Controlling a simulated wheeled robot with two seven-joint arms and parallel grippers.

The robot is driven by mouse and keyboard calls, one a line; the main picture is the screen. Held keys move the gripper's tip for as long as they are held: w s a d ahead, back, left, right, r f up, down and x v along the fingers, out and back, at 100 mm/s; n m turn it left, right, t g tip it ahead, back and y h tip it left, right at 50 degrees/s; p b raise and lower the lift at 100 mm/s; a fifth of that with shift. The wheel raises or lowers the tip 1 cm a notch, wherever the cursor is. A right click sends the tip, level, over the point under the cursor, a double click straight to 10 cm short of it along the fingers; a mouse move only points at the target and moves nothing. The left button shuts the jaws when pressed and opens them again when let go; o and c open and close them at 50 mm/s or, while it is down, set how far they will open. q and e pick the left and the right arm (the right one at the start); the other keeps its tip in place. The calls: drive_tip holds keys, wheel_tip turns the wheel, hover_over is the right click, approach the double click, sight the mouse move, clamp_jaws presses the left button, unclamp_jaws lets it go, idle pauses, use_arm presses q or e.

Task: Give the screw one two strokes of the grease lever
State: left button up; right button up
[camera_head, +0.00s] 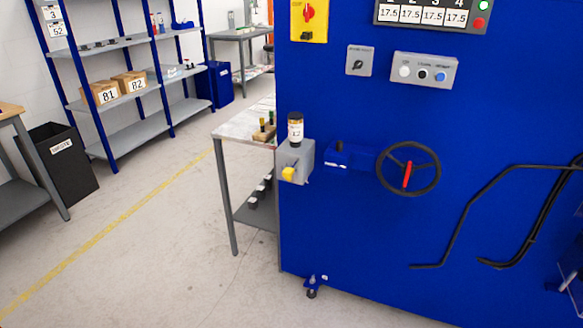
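A grey box (296,158) is mounted on the left edge of the blue machine. A small dark-capped jar (295,129) with a white label and amber contents stands upright on top of it. A short lever with a yellow end (288,174) sticks out of the box's front, low on its left side. I take this to be the grease lever. No screw can be clearly made out. Neither of my grippers is in view.
The blue machine (350,235) fills the right side, with a black handwheel (437,168) with a red grip, bent black bars (463,212) and control panels. A small table (238,127) stands left of it. Shelves and a black bin (62,165) are farther left. The floor between is clear.

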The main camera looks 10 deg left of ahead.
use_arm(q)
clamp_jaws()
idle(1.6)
